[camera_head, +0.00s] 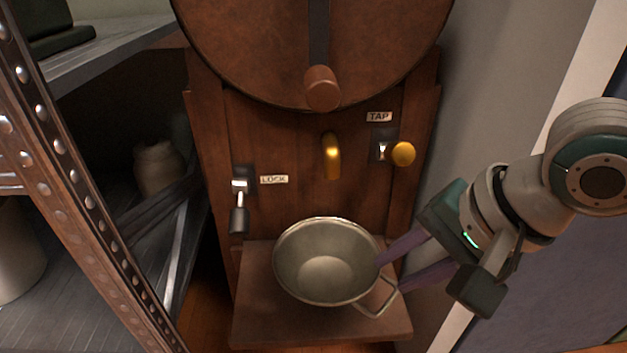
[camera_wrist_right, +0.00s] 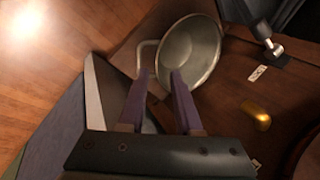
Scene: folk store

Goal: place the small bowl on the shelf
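A small metal bowl (camera_head: 325,268) with a loop handle (camera_head: 378,303) sits upright on a wooden ledge (camera_head: 265,325) below a brass tap. My right gripper (camera_head: 390,273) reaches in from the right, its two purple fingers apart, with tips at the bowl's right rim near the handle. In the right wrist view the bowl (camera_wrist_right: 192,50) lies just beyond the open fingers (camera_wrist_right: 160,76); whether they touch it I cannot tell. A dark shelf unit (camera_head: 75,190) with a riveted metal post stands at the left. My left gripper is not in view.
A wooden cabinet with a large round barrel (camera_head: 250,45) stands behind the bowl. It carries the brass spout (camera_head: 332,158), a tap knob (camera_head: 403,153) and a lock lever (camera_head: 239,205). A jar (camera_head: 158,168) stands on the shelf. A grey wall is at the right.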

